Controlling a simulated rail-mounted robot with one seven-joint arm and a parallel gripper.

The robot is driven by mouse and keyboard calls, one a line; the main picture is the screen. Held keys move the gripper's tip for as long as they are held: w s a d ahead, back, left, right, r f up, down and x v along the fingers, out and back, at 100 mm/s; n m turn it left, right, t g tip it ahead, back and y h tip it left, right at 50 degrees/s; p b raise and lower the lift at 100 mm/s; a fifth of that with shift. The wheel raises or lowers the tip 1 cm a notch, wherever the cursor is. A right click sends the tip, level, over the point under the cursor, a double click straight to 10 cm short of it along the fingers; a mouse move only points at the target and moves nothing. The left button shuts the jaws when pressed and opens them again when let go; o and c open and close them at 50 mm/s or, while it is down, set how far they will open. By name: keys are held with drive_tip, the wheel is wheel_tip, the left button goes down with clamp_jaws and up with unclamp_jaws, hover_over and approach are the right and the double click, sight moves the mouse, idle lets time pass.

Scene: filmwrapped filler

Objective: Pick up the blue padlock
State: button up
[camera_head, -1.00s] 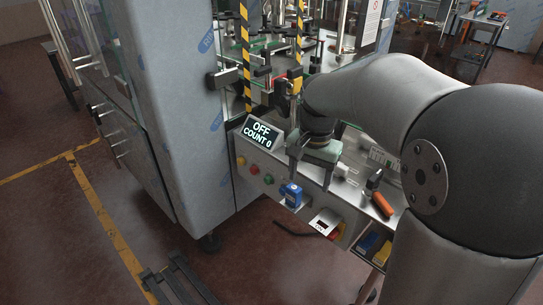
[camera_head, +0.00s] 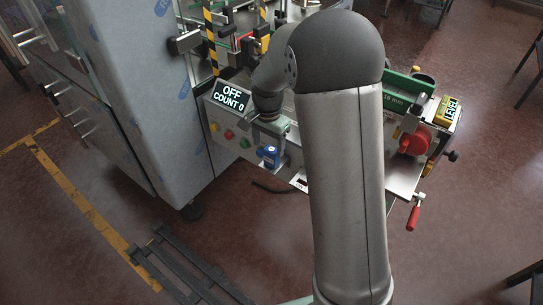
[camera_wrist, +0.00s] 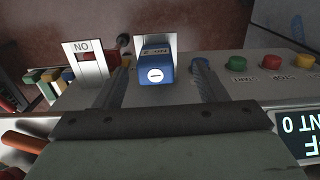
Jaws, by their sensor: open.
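The blue padlock (camera_head: 268,155) is at the front of the machine's control panel, below the display. In the wrist view the padlock (camera_wrist: 156,68) sits against a pale plate, with a round keyhole mark facing me. My gripper (camera_head: 270,138) is just above it in the head view. In the wrist view my gripper's two fingers (camera_wrist: 158,80) are spread apart, one on each side of the padlock, with gaps on both sides. The gripper is open and empty. Whether the fingertips reach past the padlock is hard to tell.
Green (camera_wrist: 237,62), red (camera_wrist: 271,62) and yellow (camera_wrist: 304,61) buttons sit beside the padlock. A labelled white plate (camera_wrist: 85,62) stands on its other side. The display (camera_head: 231,95) reads OFF, COUNT 0. My arm hides much of the work shelf.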

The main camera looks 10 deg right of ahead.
sight(272, 149)
drive_tip(key=shift+d+f+p, duration=0.15)
drive_tip(key=shift+f+p, duration=0.1)
drive_tip(key=shift+f, duration=0.65)
drive_tip(key=shift+d+f+p, duration=0.2)
drive_tip(key=shift+f, duration=0.7)
drive_tip(key=shift+d+f+p, duration=0.15)
drive_tip(key=shift+f+p, duration=0.1)
drive_tip(key=shift+f, duration=0.65)
drive_tip(key=c, duration=1.2)
